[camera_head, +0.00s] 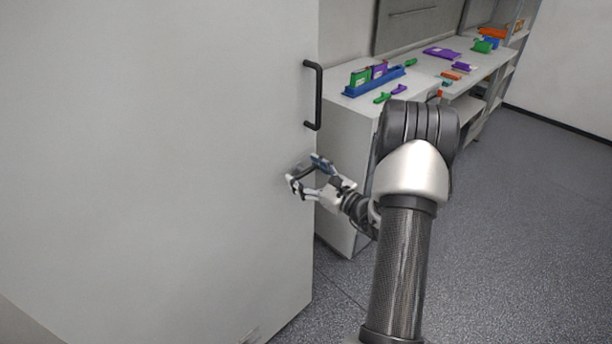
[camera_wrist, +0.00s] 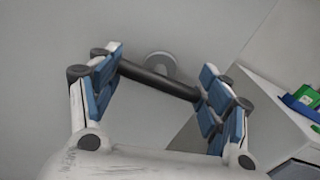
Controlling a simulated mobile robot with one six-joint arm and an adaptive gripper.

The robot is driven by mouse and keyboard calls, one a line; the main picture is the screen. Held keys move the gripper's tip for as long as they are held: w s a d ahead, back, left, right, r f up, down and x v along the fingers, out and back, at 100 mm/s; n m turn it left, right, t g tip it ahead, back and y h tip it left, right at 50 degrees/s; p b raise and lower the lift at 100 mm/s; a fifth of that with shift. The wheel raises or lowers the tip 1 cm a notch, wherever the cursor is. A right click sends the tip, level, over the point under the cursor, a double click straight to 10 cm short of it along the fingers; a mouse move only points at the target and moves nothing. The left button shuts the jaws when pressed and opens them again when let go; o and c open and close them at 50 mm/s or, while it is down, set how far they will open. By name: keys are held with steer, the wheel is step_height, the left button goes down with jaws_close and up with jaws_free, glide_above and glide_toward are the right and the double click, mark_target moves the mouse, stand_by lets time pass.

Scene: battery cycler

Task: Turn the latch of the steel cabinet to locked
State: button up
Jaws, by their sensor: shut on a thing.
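The steel cabinet's pale grey door (camera_head: 150,150) fills the left of the head view. Its latch (camera_wrist: 158,80) is a dark bar on a round grey base. In the wrist view the bar lies between the two blue-padded fingers, tilted slightly down to the right. My gripper (camera_head: 305,174) is at the door's right edge, below the black door handle, shut on the latch with a finger at each end of the bar. In the head view the fingers partly hide the latch, and no lock marking is readable.
The black door handle (camera_head: 319,95) stands out above my gripper. A white bench (camera_head: 420,92) to the right holds a blue rack (camera_head: 372,84) and several green, purple and orange pieces. Grey floor (camera_head: 520,220) is clear at the right.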

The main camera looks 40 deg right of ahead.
steer(key=shift+d, duration=0.15)
steer(key=o, duration=0.9)
steer(key=s, duration=1.2)
steer(key=shift+d, duration=0.45)
